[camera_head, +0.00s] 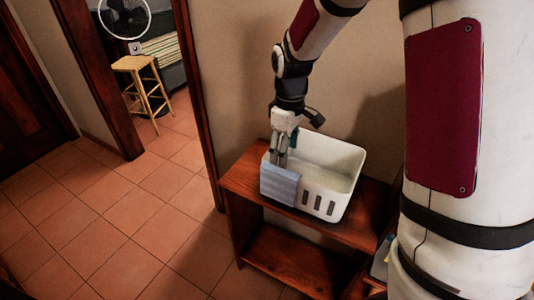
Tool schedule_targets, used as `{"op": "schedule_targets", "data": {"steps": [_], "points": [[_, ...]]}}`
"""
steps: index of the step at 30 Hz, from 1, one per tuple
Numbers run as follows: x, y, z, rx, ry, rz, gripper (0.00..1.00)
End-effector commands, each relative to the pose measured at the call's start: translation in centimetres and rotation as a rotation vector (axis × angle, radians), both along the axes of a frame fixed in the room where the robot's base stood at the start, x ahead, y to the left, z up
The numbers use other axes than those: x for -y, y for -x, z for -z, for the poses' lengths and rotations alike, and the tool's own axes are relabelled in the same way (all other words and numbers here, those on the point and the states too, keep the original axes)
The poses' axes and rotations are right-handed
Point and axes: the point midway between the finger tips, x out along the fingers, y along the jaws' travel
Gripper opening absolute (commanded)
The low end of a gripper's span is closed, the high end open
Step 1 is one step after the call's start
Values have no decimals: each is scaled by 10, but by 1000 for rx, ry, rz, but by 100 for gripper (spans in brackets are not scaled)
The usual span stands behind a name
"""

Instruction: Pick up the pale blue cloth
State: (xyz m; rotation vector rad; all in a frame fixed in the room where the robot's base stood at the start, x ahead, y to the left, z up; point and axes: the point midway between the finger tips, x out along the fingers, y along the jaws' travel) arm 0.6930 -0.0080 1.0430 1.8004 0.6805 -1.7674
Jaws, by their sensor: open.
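The pale blue cloth (280,184) hangs over the near left part of a white slotted basket (342,205). It drapes down the outside of the basket's front wall. My gripper (279,163) points down at the cloth's top edge, over the basket's left end. Its fingers are open. The picture is too small to show whether the fingers touch the cloth or stand on both sides of it. The part of the cloth inside the basket is hidden.
The basket stands on a reddish wooden shelf unit (272,212) against the wall. The lower shelf (290,262) looks empty. Tiled floor (150,235) lies clear to the left. A doorway shows a wooden stool (133,64) and a fan (125,17).

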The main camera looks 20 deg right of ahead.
Motion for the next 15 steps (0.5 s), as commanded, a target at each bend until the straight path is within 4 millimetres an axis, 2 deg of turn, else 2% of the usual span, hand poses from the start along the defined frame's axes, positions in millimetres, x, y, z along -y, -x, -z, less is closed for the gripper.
{"op": "schedule_targets", "data": {"steps": [3, 8, 15], "points": [[0, -5, 16, -18, -6, -32, 58], [-1, -7, 30, -26, -8, -46, 58], [-1, -6, 74, -29, -8, -46, 58]]}}
